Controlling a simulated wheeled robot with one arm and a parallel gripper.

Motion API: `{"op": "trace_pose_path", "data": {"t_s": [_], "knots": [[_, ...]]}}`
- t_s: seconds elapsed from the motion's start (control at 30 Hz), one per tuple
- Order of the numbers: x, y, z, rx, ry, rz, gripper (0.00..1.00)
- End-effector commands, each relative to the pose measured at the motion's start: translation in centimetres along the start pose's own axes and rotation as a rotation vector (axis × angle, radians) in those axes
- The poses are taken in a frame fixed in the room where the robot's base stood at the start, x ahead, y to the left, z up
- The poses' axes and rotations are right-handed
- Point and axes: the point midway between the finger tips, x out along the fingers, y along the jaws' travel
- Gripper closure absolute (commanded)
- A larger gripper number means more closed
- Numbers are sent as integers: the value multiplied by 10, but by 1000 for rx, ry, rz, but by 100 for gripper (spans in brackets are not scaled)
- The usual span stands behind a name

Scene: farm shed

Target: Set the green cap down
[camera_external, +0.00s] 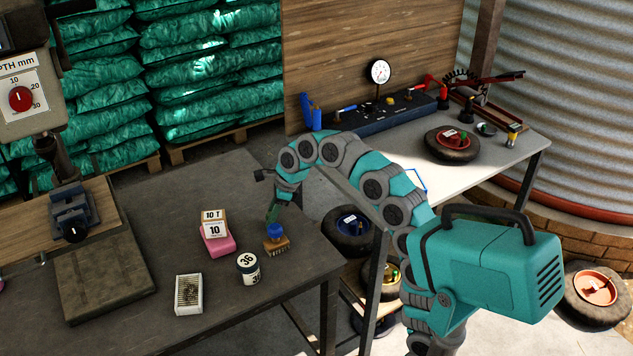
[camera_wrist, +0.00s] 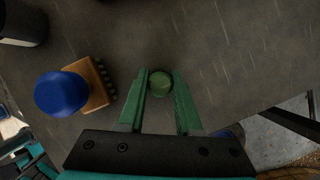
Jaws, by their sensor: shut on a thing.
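The green cap (camera_wrist: 160,84) is a small round piece between the two green fingers of my gripper (camera_wrist: 161,78) in the wrist view. My gripper is shut on it, near the fingertips. In the external view my gripper (camera_external: 272,212) points down over the dark table (camera_external: 160,330), close to its right edge. The cap cannot be made out there. I cannot tell whether the cap touches the tabletop.
A wooden brush (camera_external: 277,246) with a blue knob stands just beside my gripper; it also shows left in the wrist view (camera_wrist: 98,84). A jar marked 36 (camera_external: 248,268), a pink block (camera_external: 218,245) and a white box (camera_external: 188,294) stand further left.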

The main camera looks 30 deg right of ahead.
Motion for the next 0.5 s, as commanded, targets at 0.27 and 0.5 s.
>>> {"op": "trace_pose_path", "data": {"t_s": [0.27,0.5], "knots": [[1,0,0,0,0,0,40],[1,0,0,0,0,0,37]]}}
